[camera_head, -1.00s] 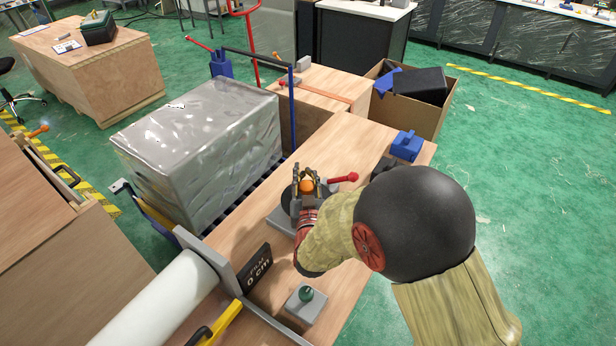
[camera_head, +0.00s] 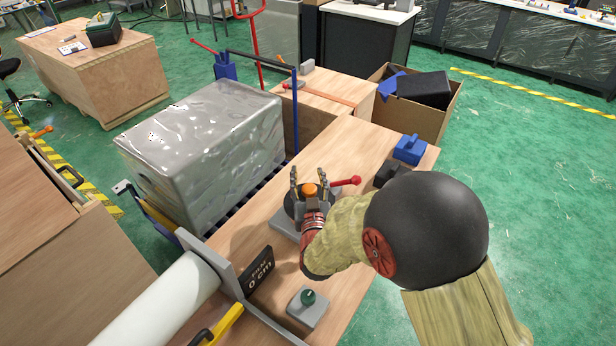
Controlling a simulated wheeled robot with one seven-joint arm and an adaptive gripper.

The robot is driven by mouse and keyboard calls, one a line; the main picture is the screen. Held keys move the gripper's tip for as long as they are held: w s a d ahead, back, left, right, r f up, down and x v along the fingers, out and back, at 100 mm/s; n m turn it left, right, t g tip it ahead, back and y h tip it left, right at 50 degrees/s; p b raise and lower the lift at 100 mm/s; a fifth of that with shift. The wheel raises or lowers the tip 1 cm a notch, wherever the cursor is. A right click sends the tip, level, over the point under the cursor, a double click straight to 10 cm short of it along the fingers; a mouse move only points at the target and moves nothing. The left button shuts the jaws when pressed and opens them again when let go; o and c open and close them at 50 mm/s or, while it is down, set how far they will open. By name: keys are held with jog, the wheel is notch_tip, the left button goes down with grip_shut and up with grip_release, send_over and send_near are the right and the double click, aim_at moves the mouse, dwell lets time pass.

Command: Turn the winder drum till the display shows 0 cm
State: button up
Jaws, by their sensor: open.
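The black display (camera_head: 257,270) stands on the wooden bench beside the grey bracket and reads "FILM 0 cm". The winder drum looks to be the dark round disc (camera_head: 289,206) on a grey base, with an orange knob (camera_head: 310,190) at its middle and a red-ended handle (camera_head: 346,181) pointing right. My gripper (camera_head: 308,178) is open at the drum, its two fingers spread on either side of the orange knob. My wrist and arm hide the near right part of the drum and base.
A white film roll (camera_head: 165,303) lies at lower left by a grey bracket. A grey box with a green knob (camera_head: 308,299) sits near the bench front. A blue item (camera_head: 410,149) lies at the far right end. A film-wrapped load (camera_head: 205,150) stands left of the bench.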

aim_at(309, 194)
jog(key=shift+s, duration=0.1)
jog(key=s, duration=0.8)
jog(key=s+d, duration=0.1)
jog(key=s, duration=0.2)
jog(key=shift+s, duration=0.4)
